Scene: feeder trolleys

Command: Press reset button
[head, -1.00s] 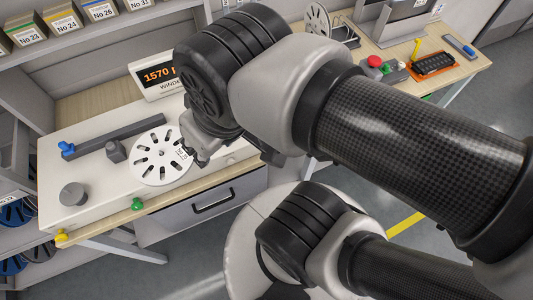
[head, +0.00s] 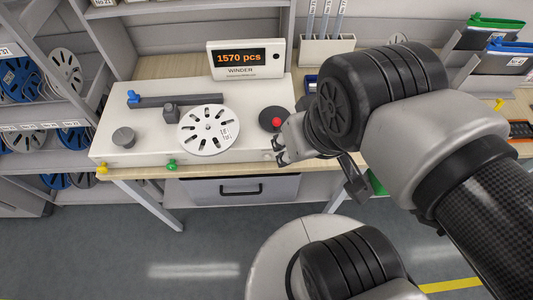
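The winder is a long white unit (head: 150,153) on the bench. Its display (head: 238,59) reads "1570 pcs". A small dark dot (head: 276,42) shows on the display's right side. A red round knob (head: 276,122) sits by a black disc (head: 268,115) at the winder's right end. A green knob (head: 172,165) and a yellow knob (head: 102,168) are at the front edge. I see no readable reset label. My gripper (head: 277,151) is just below the red knob in the picture, its fingertips apart and empty. I cannot tell whether it touches the winder.
A white slotted reel (head: 208,130) lies on the winder, left of my gripper. A dark bar (head: 175,101) with a blue end and a grey cylinder (head: 123,138) are further left. Reel shelves (head: 30,90) stand at the left. A drawer (head: 240,190) is below the bench.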

